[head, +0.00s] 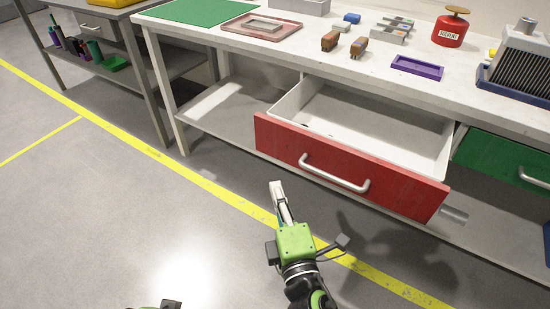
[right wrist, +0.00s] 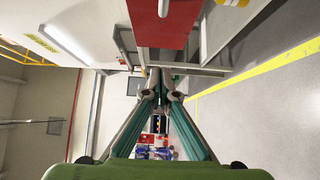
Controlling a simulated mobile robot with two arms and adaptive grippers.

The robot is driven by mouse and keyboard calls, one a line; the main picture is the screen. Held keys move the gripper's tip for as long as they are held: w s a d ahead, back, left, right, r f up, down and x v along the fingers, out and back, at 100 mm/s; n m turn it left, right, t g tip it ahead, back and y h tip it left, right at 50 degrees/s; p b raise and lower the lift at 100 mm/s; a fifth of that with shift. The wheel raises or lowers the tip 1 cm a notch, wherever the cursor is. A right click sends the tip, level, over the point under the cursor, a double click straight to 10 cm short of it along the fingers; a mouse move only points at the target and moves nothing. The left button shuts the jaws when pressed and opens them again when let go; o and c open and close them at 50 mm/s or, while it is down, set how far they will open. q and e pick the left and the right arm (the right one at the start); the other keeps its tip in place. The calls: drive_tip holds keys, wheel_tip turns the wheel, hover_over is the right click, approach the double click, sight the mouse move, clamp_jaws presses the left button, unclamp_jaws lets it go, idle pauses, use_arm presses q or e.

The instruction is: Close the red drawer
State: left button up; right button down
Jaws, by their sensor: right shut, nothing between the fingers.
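The red drawer (head: 345,168) is pulled out of the white workbench, and its pale, empty inside shows. Its silver bar handle (head: 333,174) is on the front face. In the right wrist view the red front (right wrist: 160,28) appears at the top, with part of the handle (right wrist: 163,8). My right gripper (head: 277,188) is shut and empty, in front of the drawer and left of the handle, apart from the drawer in the picture. Its fingers meet in the right wrist view (right wrist: 155,90). Only a bit of my left gripper (head: 165,304) shows at the bottom edge; its fingers are hidden.
A shut green drawer (head: 502,158) is right of the red one. The workbench top (head: 300,53) holds a red solvent can (head: 450,28), a purple tray (head: 417,67), and brown blocks (head: 331,40). A lower shelf (head: 225,110) runs beneath. The floor in front is clear.

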approach(274, 142)
drive_tip(key=w+a, duration=0.2)
drive_tip(key=a, duration=0.1)
drive_tip(key=w, duration=0.1)
drive_tip(key=w+d, duration=0.1)
drive_tip(key=w, duration=0.1)
drive_tip(key=shift+d+f, duration=0.1)
drive_tip(key=shift+d, duration=0.05)
drive_tip(key=shift+w+d, duration=0.25)
drive_tip(key=shift+w, duration=0.1)
